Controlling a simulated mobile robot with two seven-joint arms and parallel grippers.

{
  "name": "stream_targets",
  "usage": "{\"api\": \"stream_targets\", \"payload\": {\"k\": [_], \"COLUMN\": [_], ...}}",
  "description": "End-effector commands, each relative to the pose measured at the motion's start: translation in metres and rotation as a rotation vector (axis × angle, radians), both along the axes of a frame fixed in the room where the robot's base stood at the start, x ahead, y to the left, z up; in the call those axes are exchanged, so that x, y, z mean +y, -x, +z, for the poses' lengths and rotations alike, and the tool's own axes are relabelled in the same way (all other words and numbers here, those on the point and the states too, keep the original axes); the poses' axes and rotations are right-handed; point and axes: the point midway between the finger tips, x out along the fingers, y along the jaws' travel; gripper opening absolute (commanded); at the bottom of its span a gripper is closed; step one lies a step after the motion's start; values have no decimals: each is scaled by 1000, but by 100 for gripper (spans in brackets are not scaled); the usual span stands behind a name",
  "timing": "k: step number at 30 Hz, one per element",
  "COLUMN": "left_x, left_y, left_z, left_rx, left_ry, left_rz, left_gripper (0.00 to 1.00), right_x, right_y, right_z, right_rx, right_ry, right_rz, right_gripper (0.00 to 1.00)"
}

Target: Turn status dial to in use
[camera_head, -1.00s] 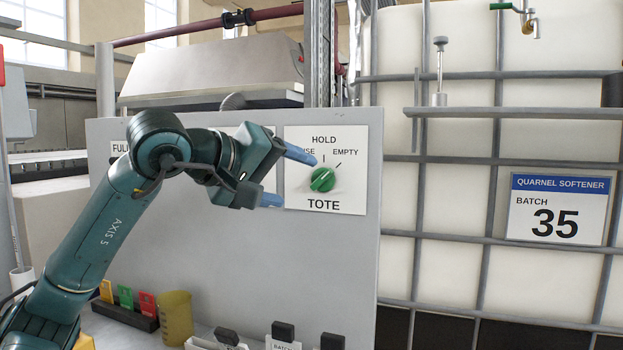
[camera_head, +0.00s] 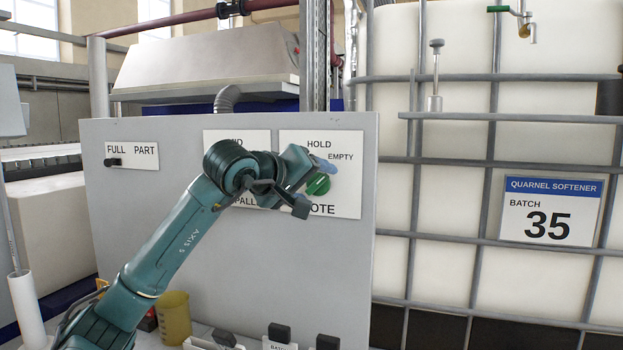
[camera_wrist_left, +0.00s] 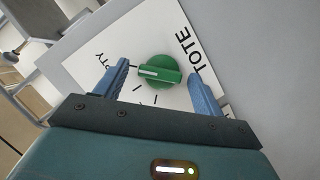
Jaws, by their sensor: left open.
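The status dial (camera_head: 318,185) is a green knob on a white plate marked HOLD, EMPTY and TOTE, fixed to a grey panel. My left arm covers the IN USE label in the head view. In the left wrist view the dial (camera_wrist_left: 160,72) has a white line on its grip bar, pointing toward the EMPTY side. My left gripper (camera_head: 313,186) is at the dial. In the wrist view its two blue fingers (camera_wrist_left: 158,68) are open, one on each side of the knob, with gaps visible. I cannot tell whether the fingertips reach its depth.
A second plate (camera_head: 237,138) is partly hidden behind my left arm. A FULL/PART slider plate (camera_head: 131,156) is at the panel's left. A caged white tank (camera_head: 450,190) with a batch 35 sign stands right. A yellow beaker (camera_head: 174,317) and card holders are below.

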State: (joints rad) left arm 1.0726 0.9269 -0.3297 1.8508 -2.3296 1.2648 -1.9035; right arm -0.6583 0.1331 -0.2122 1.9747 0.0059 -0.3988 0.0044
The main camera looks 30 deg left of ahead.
Motion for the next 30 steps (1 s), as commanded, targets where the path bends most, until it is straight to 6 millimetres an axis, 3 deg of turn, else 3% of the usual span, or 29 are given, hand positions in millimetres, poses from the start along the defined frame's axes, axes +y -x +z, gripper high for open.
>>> {"api": "stream_targets", "payload": {"k": [9,25,30], "left_x": [0,0,0], "left_y": [-3,-3,-3], "left_z": [-1,-1,-1], "left_rx": [0,-1,-3], "left_ry": [0,0,7], "left_rz": [0,-1,0], "left_gripper": [69,27,26], "right_x": [-1,-2,-2], "right_y": [-4,0,0], "right_z": [2,1,0], "right_rx": [-8,-1,-2], "right_ry": [4,5,5], "right_rz": [0,3,3], "right_gripper": [36,36,36]}}
